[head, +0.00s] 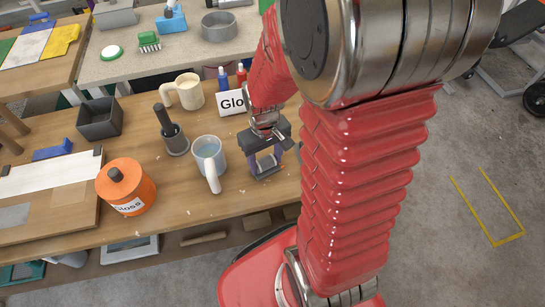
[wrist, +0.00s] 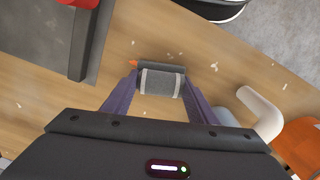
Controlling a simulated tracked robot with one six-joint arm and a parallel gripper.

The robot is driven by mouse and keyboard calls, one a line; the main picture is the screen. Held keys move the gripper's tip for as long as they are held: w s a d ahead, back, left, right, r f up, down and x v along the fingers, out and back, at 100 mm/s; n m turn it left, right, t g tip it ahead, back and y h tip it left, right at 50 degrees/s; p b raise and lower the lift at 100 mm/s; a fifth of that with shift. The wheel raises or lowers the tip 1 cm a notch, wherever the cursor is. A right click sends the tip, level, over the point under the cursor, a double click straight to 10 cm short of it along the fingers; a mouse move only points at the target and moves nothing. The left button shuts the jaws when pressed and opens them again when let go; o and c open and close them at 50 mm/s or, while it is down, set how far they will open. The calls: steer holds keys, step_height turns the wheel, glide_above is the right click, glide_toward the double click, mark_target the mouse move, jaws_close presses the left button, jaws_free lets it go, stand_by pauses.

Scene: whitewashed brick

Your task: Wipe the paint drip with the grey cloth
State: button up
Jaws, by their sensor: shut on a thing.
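The grey cloth (wrist: 161,82) is a rolled bundle with two pale bands, held between the purple-grey fingers of my gripper (wrist: 162,90). In the head view my gripper (head: 267,160) points down at the wooden bench, right of the pale blue mug, with the cloth (head: 267,163) between its fingers. The cloth is at or just above the bench top; I cannot tell if it touches. A small orange mark (wrist: 133,63) shows by the cloth's far left end in the wrist view. It looks like part of the paint drip, the rest perhaps hidden under the cloth.
The pale blue mug (head: 208,160) stands close left of my gripper. An orange Gloss pot (head: 127,188), a pestle and mortar (head: 174,138), a cream mug (head: 186,93) and a grey box (head: 99,118) stand further left. A white sign (head: 231,103) is behind. The bench's front edge is near.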

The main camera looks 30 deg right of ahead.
mark_target(264, 161)
steer(key=shift+w+a+r, duration=0.1)
steer(key=shift+a+r, duration=0.15)
steer(key=shift+r, duration=0.2)
steer(key=shift+a+r, duration=0.2)
steer(key=shift+r, duration=3.2)
steer(key=shift+d, duration=0.1)
